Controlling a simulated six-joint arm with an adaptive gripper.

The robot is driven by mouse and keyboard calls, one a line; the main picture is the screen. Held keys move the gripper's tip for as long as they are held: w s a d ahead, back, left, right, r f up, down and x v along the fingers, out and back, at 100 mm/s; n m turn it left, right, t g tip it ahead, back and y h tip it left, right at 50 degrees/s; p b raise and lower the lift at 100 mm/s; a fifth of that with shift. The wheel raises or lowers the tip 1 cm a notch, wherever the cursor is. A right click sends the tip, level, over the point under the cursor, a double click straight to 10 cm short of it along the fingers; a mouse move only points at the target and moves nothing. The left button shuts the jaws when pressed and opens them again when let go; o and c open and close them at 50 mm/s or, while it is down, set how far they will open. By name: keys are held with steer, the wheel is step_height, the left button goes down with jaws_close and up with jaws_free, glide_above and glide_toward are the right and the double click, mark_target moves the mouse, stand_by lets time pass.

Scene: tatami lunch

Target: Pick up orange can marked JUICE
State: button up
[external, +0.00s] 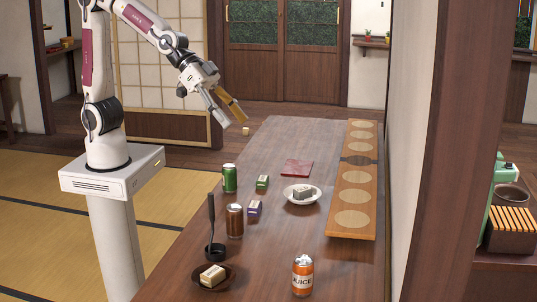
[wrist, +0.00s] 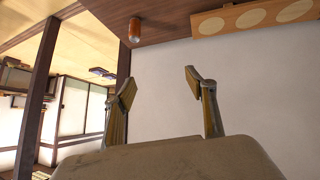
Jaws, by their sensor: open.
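The orange can marked JUICE (external: 302,278) stands upright at the near end of the wooden table (external: 270,272) in the external view. An orange can (wrist: 135,30), apparently the same one, shows small near the top of the wrist view. My gripper (external: 237,121) is raised near the table's far left corner, far from the can. In the wrist view my gripper's fingers (wrist: 160,80) are spread apart with nothing between them.
A green can (external: 229,178), brown can (external: 234,222), green box (external: 262,182) and purple box (external: 254,208) stand left of centre. A ladle (external: 214,249) and a dark dish (external: 226,284) are near the can. A plate (external: 301,201) and long board (external: 352,222) lie right.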

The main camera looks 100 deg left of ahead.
steer(key=w+d+f+t, duration=0.3)
steer(key=w+d+f, duration=0.95)
steer(key=w, duration=0.25)
steer(key=t+y, duration=0.1)
steer(key=t, duration=0.1)
glide_toward(305, 273)
steer(key=w+a+f, duration=0.1)
steer(key=w+a, duration=0.1)
steer(key=shift+f, duration=0.8)
steer(key=shift+w, duration=0.1)
steer(key=shift+x, duration=1.2)
steer(key=shift+w+f, duration=0.1)
steer(key=shift+w, duration=0.05)
steer(key=shift+x, duration=2.4)
